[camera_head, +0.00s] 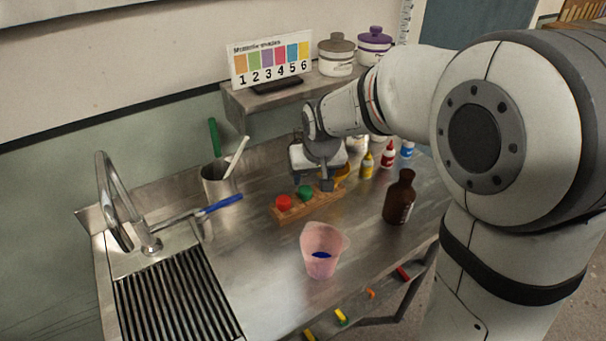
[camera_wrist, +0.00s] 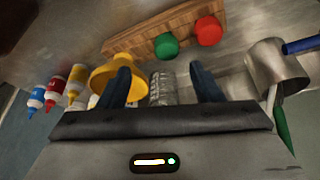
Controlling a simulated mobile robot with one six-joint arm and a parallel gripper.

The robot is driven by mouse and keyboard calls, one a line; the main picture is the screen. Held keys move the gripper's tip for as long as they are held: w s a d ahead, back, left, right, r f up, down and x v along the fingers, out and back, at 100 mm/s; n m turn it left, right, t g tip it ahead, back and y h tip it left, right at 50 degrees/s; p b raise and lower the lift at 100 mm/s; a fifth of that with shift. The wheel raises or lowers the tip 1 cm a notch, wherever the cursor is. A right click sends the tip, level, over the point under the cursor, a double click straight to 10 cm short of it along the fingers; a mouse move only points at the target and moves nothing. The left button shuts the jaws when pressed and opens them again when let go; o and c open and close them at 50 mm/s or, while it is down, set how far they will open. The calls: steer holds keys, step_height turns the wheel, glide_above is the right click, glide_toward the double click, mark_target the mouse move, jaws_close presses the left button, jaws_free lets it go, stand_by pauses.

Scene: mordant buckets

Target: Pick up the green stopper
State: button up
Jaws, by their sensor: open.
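The green stopper (camera_head: 305,192) sits in a wooden rack (camera_head: 290,213) on the metal counter, beside a red stopper (camera_head: 284,202). In the wrist view the green stopper (camera_wrist: 166,46) shows above and between my fingertips, with the red stopper (camera_wrist: 208,31) to its right and the wooden rack (camera_wrist: 130,38) around them. My gripper (camera_head: 325,185) is over the far end of the rack, to the right of the green stopper in the head view. In the wrist view my gripper (camera_wrist: 163,78) is open, its two dark fingers apart and not touching the green stopper.
A yellow funnel (camera_wrist: 109,76) is close to one finger. A metal beaker (camera_head: 217,184) with tools stands left. A brown bottle (camera_head: 398,197) and a pink cup (camera_head: 322,250) stand nearer the front. Small bottles (camera_head: 388,154) stand right; a shelf (camera_head: 262,99) is behind.

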mark_target(306, 190)
steer(key=x, duration=0.5)
steer(key=a+p+x, duration=0.1)
steer(key=x, duration=0.2)
steer(key=shift+w, duration=0.1)
steer(key=shift+c, duration=0.2)
steer(key=c, duration=1)
step_height(306, 190, up, 10)
steer(key=shift+r+b, duration=0.1)
steer(key=shift+b, duration=0.25)
